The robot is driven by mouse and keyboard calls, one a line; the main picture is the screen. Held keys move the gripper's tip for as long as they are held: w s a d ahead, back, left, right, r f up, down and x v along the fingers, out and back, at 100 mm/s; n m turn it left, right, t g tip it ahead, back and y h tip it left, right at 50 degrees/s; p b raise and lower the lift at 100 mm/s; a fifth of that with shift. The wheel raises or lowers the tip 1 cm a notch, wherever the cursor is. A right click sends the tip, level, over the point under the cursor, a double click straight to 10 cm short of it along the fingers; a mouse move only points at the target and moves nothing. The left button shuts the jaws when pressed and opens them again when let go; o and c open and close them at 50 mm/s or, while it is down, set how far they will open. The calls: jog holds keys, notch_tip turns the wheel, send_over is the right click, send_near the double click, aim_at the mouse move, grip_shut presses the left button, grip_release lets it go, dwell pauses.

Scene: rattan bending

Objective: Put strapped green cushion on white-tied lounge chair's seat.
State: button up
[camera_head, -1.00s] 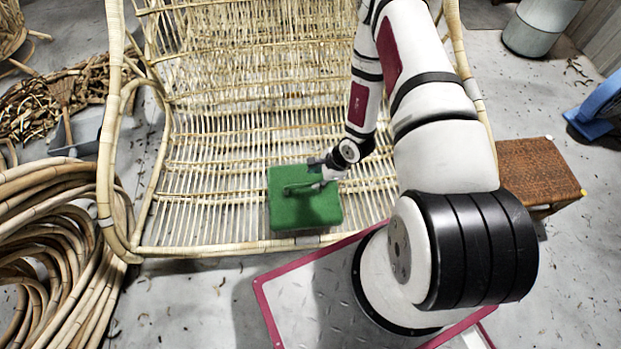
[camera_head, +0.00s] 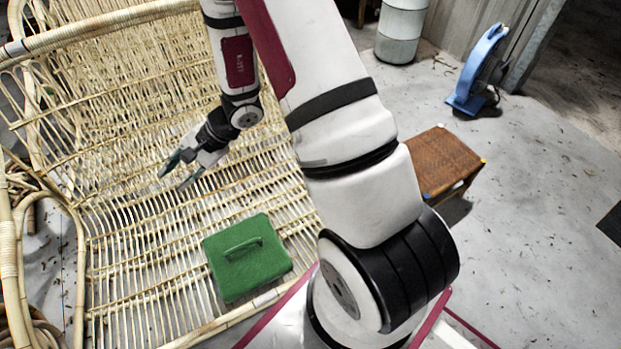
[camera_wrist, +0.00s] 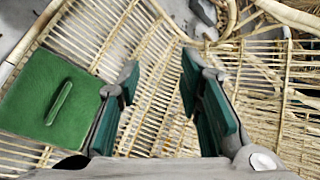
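The green cushion (camera_head: 247,258) with a strap on top lies flat on the slatted rattan seat of the lounge chair (camera_head: 150,215), close to the seat's front edge. It also shows at the left of the wrist view (camera_wrist: 48,100), to the left of my fingers. A whitish wrap (camera_head: 268,297) shows on the front rail beside the cushion. My gripper (camera_head: 176,174) is open and empty above the seat, apart from the cushion and farther back. The wrist view shows a wide gap between the fingers (camera_wrist: 158,85), with only slats beyond.
A brown woven stool (camera_head: 440,160) stands right of my arm. A blue object (camera_head: 478,75) and a pale drum (camera_head: 402,28) stand farther back. Curved rattan poles (camera_head: 30,215) rise at the left. The grey floor at the right is mostly clear.

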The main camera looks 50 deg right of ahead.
jog(key=s+a+r+n+g, duration=0.2)
jog(key=s+a+r+n, duration=0.25)
jog(key=s+r, duration=0.45)
jog(key=s+a+r+n+g, duration=0.3)
jog(key=s+r+n, duration=0.25)
jog(key=r, duration=0.65)
jog(key=s+d+r+n+h, duration=0.1)
jog(key=s+d+h, duration=0.3)
jog(key=s, duration=0.7)
jog(key=s+d+r+n+h, duration=0.2)
jog(key=s+d+r+h, duration=0.1)
jog(key=s+d, duration=0.5)
jog(key=s+h, duration=0.1)
jog(key=s, duration=0.2)
jog(key=shift+s+r+n, duration=0.3)
jog(key=shift+s, duration=0.05)
jog(key=shift+d, duration=0.1)
notch_tip(320, 180, up, 31)
jog(key=t+p, duration=0.4)
jog(key=p, duration=2.5)
jog(key=shift+d, duration=0.25)
